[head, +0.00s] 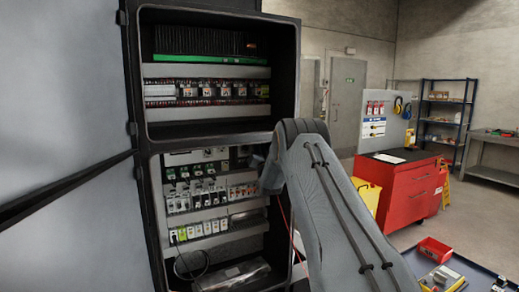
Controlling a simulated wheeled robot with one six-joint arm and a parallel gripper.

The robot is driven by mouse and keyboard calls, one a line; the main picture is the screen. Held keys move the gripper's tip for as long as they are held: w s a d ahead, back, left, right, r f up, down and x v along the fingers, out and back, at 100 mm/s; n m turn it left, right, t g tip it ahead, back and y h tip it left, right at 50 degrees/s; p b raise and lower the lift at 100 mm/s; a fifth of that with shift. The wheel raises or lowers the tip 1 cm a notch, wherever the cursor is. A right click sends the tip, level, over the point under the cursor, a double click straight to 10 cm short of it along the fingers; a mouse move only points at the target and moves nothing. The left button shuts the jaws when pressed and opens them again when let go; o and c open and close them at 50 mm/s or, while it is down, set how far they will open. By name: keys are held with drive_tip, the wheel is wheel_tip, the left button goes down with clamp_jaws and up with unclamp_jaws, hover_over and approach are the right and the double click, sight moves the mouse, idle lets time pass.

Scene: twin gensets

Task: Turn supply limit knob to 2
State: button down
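An open electrical cabinet (148,160) stands at left centre, with rows of breakers, relays and terminals inside. My grey arm reaches up from the lower right to the right side of its lower compartment. A small grey part at the arm's far end, probably my gripper (257,161), shows in front of the relay rows. Its fingers are too small and covered to tell whether they are open or shut. I cannot pick out the supply limit knob; it may be hidden behind my arm or too small to see.
The cabinet's grey door (60,120) stands open at the left. A red tool cabinet (405,195), a blue shelf rack (445,115) and a workbench (493,150) stand at the right. A red bin (434,250) is at the lower right. Some floor between is clear.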

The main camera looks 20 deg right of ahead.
drive_tip(key=shift+f+b, duration=0.2)
drive_tip(key=shift+b, duration=0.1)
drive_tip(key=n+y+b, duration=0.1)
drive_tip(key=n+b, duration=0.2)
drive_tip(key=n+t+y+b, duration=0.1)
drive_tip(key=n+y+b, duration=0.1)
drive_tip(key=b, duration=0.1)
drive_tip(key=n+y+b, duration=0.2)
drive_tip(key=n+b, duration=0.1)
drive_tip(key=shift+d+f+n+t+b, duration=0.1)
drive_tip(key=shift+d+n+t+b, duration=0.2)
drive_tip(key=shift+d+t, duration=0.1)
drive_tip(key=c, duration=1.7)
unclamp_jaws()
drive_tip(key=shift+o, duration=0.2)
drive_tip(key=shift+a+r+p, duration=0.15)
drive_tip(key=shift+r+p, duration=0.1)
drive_tip(key=shift+p, duration=0.3)
